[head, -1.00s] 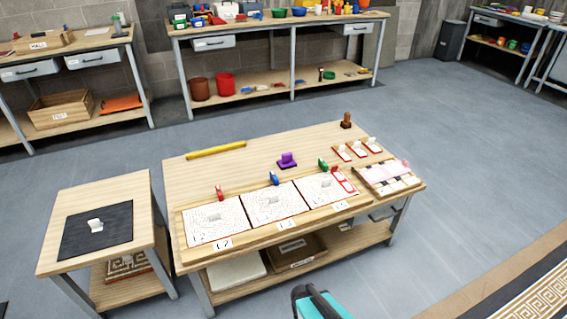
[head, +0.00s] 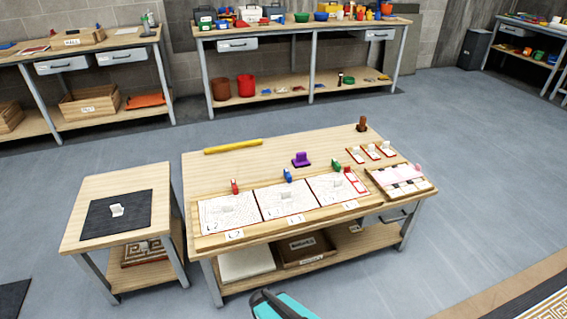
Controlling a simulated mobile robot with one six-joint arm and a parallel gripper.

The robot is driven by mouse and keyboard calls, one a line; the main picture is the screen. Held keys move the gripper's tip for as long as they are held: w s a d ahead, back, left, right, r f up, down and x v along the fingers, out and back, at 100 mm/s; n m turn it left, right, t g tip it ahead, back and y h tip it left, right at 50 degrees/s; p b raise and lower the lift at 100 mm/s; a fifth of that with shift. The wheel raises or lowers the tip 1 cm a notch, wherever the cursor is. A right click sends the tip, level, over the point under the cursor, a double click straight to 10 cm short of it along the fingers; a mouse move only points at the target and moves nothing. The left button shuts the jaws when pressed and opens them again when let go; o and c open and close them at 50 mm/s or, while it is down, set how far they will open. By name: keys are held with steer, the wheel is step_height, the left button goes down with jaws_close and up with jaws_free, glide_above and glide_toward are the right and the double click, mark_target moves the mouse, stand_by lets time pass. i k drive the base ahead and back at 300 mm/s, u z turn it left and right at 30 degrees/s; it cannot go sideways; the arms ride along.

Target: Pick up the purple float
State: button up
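The purple float (head: 301,160) lies on the wooden worktable (head: 215,171), a little right of the middle and behind the row of white mosaic panels. It has a flat base with a raised handle and stands clear of the things around it. A teal and black part of my own arm (head: 283,305) shows at the bottom edge, well in front of the table. My gripper's fingers cannot be made out. Nothing touches the float.
Panels in a wooden tray (head: 222,240) line the table's front, with small red, blue and green pieces behind them. A yellow bar (head: 233,146) lies at the back left, a brown stamp-like object (head: 362,124) at the back right. A small side table (head: 150,180) stands left.

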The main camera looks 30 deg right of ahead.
mark_target(300, 161)
steer(key=z, duration=0.65)
steer(key=k, duration=0.15)
steer(key=u, duration=2.35)
steer(key=k, duration=0.55)
steer(key=z, duration=0.6)
steer(key=k, duration=0.75)
steer(key=z, duration=0.8)
steer(key=i, duration=1.45)
steer(key=u, duration=0.05)
